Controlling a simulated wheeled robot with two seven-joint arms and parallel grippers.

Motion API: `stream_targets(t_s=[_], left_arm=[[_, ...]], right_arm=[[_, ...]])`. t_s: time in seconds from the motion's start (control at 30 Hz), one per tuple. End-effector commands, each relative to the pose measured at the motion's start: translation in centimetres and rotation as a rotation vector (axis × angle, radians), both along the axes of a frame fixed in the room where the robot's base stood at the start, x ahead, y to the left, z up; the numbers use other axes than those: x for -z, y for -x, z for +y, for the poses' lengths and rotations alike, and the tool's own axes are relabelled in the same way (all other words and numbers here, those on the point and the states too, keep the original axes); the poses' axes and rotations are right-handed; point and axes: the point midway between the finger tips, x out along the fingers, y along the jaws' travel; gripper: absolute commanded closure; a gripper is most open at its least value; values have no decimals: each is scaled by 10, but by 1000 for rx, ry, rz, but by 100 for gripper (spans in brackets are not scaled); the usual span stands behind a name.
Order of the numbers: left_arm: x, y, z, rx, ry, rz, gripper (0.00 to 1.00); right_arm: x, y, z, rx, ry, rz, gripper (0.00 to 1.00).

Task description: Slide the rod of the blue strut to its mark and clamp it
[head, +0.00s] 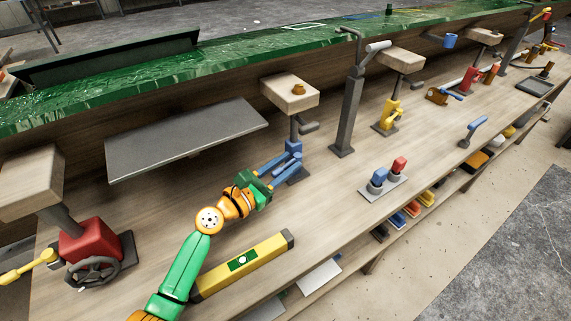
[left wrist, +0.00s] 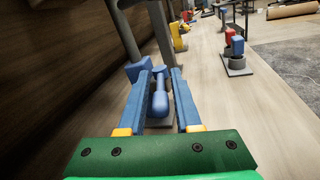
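The blue strut (head: 294,147) stands on the bench left of centre in the head view. Its grey rod (head: 295,127) rises from the blue body to a pale wooden block under the green hull. The strut's blue body (left wrist: 137,70) also shows in the left wrist view, with a rounded blue lever (left wrist: 160,98) in front of it. My left gripper (head: 284,164) is at the strut, low near its base. In the left wrist view its two blue fingers (left wrist: 160,69) stand apart on either side of the lever, with gaps showing. No mark on the rod is readable. My right gripper is out of view.
A dark grey post (head: 350,115) stands close right of the strut. A grey panel (head: 185,140) is behind on the left. A yellow level (head: 215,284) lies near the front edge. A plate with blue and red pieces (head: 383,187) sits to the right.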

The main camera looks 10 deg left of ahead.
Motion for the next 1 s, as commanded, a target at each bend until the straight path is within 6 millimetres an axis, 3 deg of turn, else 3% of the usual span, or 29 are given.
stream_targets(t_s=[0.33, 0.7, 1.0], left_arm=[[0, 1, 1, 0, 1, 1, 50], [2, 56, 37, 0, -1, 2, 50], [0, 59, 39, 0, 1, 1, 50]], right_arm=[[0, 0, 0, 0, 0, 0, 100], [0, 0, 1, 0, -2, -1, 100], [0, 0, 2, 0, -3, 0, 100]])
